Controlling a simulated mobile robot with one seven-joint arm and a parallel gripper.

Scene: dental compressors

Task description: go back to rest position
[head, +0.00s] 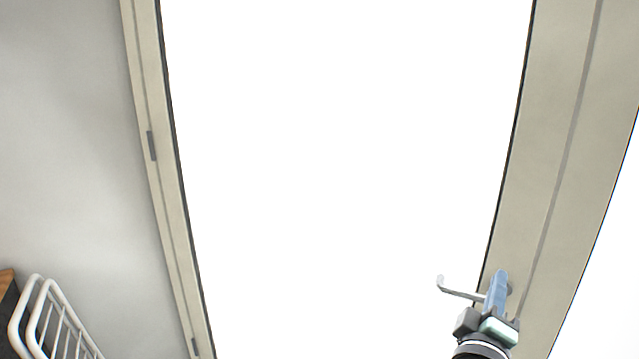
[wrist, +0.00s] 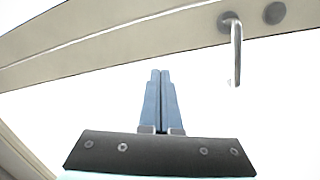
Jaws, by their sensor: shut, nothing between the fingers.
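My gripper (head: 499,275) shows at the lower right of the head view, with its blue fingers pointing up beside the handle of a glazed door or window. In the wrist view the blue fingers of my gripper (wrist: 160,74) are pressed together with nothing between them. A metal lever handle (head: 458,291) sticks out to the left of the fingers in the head view. In the wrist view the handle (wrist: 236,50) hangs from the frame to the right of the fingers, apart from them.
The beige frame (head: 545,130) surrounds a bright white opening. Its left side (head: 150,140) has dark hinges and meets a grey wall (head: 65,130). A white wire rack (head: 45,320) stands at the lower left. A round dark fitting (wrist: 275,13) sits by the handle.

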